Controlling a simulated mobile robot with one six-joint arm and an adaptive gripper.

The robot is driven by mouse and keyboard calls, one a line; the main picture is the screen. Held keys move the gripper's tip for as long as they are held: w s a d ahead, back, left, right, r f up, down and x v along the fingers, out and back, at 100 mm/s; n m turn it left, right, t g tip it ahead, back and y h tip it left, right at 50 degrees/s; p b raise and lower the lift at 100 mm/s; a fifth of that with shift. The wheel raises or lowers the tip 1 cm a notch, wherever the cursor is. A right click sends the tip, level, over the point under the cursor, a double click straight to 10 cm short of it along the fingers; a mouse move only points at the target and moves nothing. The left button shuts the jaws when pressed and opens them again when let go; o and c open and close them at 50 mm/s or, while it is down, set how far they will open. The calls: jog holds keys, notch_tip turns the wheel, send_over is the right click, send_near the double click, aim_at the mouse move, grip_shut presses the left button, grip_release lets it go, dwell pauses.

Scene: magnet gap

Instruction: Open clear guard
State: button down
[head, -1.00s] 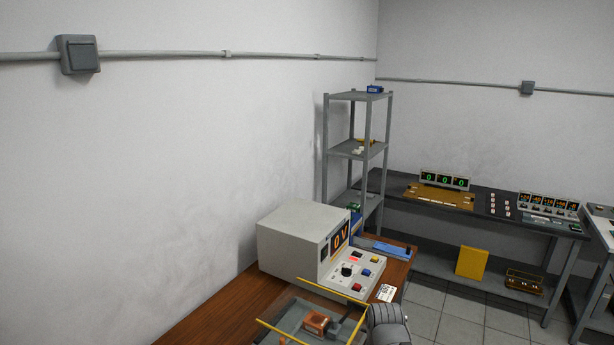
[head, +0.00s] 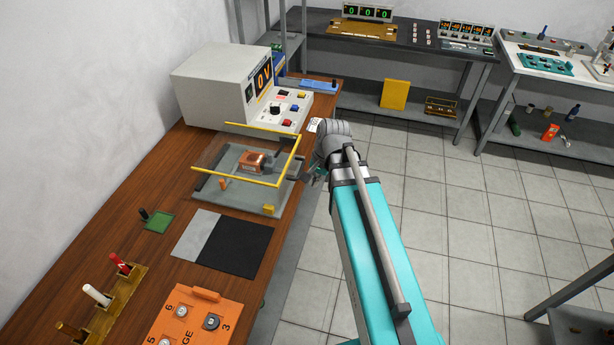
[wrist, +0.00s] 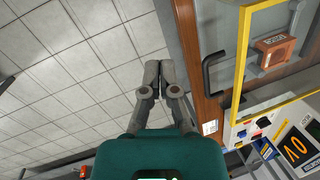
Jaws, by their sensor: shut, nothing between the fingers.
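The clear guard (head: 238,178) has yellow edges and stands over a grey base plate (head: 213,190) on the wooden bench. A copper-coloured block (head: 252,161) sits under it. In the wrist view the guard's yellow frame (wrist: 243,60) is at the right, with a dark handle (wrist: 207,72) beside it. My gripper (wrist: 152,64) is shut and empty, over the floor to the left of the handle and apart from it. In the head view my gripper (head: 314,176) is partly hidden by my arm, just right of the guard.
A power supply reading 0 V (head: 225,85) stands behind the guard. A black and grey mat (head: 235,243), a green piece (head: 159,222) and an orange numbered box (head: 195,318) are nearer on the bench. The tiled floor (head: 450,200) at the right is clear.

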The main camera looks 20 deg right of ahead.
jog(key=w+d+f+m+t+y+b, duration=0.2)
jog(key=w+d+f+m+b, duration=0.3)
jog(key=m, duration=1)
jog(key=shift+w+d+t+y+b, duration=0.4)
jog(key=shift+w+d+y+b, duration=0.65)
jog(key=shift+w+d, duration=0.9)
jog(key=shift+w+a+f, duration=0.15)
jog(key=shift+w+a, duration=0.1)
jog(key=shift+a, duration=0.05)
jog(key=b+x, duration=0.9)
jog(key=x, duration=0.1)
jog(key=shift+w+a+r+p, duration=0.2)
jog(key=shift+a+r+p, duration=0.05)
jog(key=shift+r+p, duration=0.35)
jog(key=shift+w+a+r+p, duration=0.25)
jog(key=shift+r+p, duration=0.25)
jog(key=shift+p, duration=0.25)
jog(key=shift+w+a+r+p, duration=0.15)
jog(key=shift+a+r+p, duration=0.15)
jog(key=shift+r+p, duration=0.35)
jog(key=shift+r, duration=0.1)
